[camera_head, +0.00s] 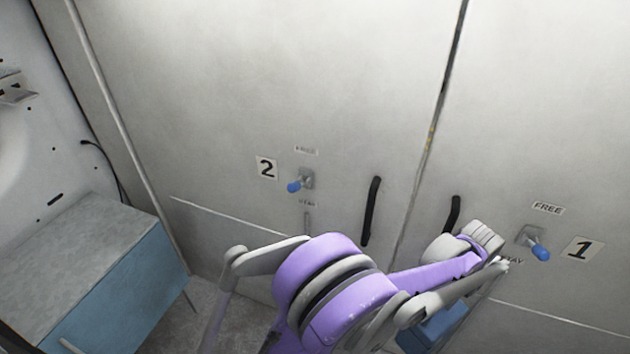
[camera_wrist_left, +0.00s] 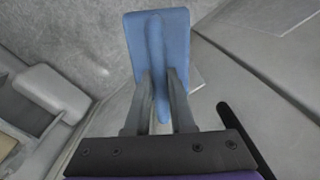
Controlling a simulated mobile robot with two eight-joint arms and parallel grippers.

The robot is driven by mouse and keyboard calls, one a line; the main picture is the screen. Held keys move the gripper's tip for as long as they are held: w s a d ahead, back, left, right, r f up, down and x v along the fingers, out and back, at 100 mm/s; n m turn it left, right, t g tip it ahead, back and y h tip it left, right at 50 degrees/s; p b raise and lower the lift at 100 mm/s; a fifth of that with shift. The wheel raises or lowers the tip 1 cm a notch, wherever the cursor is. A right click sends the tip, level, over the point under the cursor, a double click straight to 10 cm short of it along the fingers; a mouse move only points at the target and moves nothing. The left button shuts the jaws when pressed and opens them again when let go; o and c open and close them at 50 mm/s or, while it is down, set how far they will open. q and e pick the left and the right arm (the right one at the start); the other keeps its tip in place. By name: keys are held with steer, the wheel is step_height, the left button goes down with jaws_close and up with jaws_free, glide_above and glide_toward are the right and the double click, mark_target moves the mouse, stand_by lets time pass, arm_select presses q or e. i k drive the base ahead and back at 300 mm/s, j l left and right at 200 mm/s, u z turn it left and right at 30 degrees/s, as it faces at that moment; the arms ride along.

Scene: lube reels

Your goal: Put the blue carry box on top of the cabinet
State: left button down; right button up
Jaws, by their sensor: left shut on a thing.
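The blue carry box (camera_wrist_left: 134,40) hangs by its raised handle from my left gripper (camera_wrist_left: 160,78) in the left wrist view. The two fingers are shut on the handle, one on each side. In the head view part of the blue carry box (camera_head: 445,326) shows low at right of centre, below my purple and grey left arm, which hides the rest of it and the fingers. A low cabinet with a grey top (camera_head: 75,240) and blue side stands at the lower left, apart from the box; the visible part of its top is bare. My right gripper is out of view.
Tall grey doors fill the back, with black handles (camera_head: 371,211) and blue-knobbed latches marked 2 (camera_head: 296,184) and 1 (camera_head: 538,250). A black cable (camera_head: 110,166) hangs on the left wall. A patch of grey floor (camera_head: 215,287) shows beside the low cabinet.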

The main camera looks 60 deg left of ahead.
mark_target(85, 261)
steer(key=k+j+u, duration=0.1)
steer(key=u, duration=0.35)
steer(key=j+u, duration=0.3)
steer(key=u, duration=0.2)
steer(key=j+u, duration=0.15)
steer(key=u, duration=0.25)
steer(key=i+j+u, duration=0.15)
steer(key=u, duration=0.3)
steer(key=i+j+u, duration=0.1)
steer(key=u, duration=0.3)
steer(key=i+j+u, duration=0.1)
steer(key=u, duration=0.3)
steer(key=i+u, duration=0.1)
steer(key=u, duration=0.3)
